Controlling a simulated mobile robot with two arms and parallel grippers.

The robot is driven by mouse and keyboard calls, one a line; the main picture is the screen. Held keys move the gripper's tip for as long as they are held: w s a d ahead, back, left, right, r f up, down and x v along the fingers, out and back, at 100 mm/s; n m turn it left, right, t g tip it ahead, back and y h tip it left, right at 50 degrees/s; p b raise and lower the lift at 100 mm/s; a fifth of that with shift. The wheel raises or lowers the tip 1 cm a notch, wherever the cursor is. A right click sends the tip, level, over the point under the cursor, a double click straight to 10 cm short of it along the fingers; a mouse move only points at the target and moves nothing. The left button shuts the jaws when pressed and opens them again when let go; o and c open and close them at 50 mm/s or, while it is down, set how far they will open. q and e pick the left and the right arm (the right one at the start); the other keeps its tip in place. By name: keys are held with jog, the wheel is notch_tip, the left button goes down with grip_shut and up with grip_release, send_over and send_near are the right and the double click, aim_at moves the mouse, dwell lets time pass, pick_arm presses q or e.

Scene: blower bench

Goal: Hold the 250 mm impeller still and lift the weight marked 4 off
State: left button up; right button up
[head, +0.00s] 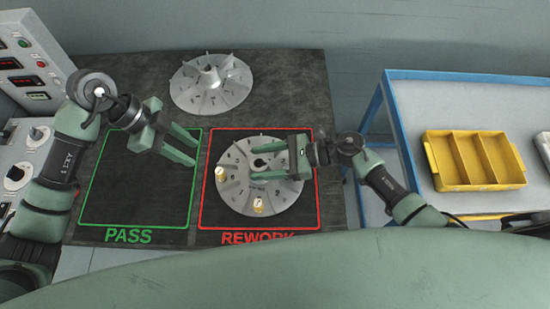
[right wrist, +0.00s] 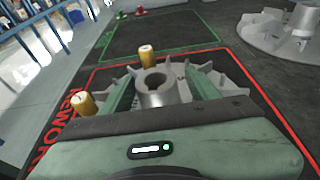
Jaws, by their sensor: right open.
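A grey finned impeller (head: 238,203) lies flat inside the red REWORK outline; it also shows in the right wrist view (right wrist: 225,85). Two brass weights stand on it: one (head: 221,174) at its left, one (head: 258,205) at its front. In the right wrist view they are the far weight (right wrist: 146,55) and the left weight (right wrist: 82,103). I cannot read which is marked 4. My right gripper (head: 253,161) is open, its fingers on either side of the impeller's hub (right wrist: 157,88); contact is unclear. My left gripper (head: 196,153) is open and empty, above and left of the impeller.
A second impeller (head: 211,84) without visible weights lies at the back of the dark bench mat. The green PASS area (head: 115,200) is empty. A yellow divided tray (head: 437,180) sits on the blue-framed table at right. A control panel stands at far left.

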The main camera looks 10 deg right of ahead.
jog(key=shift+w+a+f, duration=0.1)
jog(key=shift+a, duration=0.3)
grip_shut()
jog(key=shift+b, duration=0.4)
jog(key=shift+f, duration=0.1)
dwell(0.9)
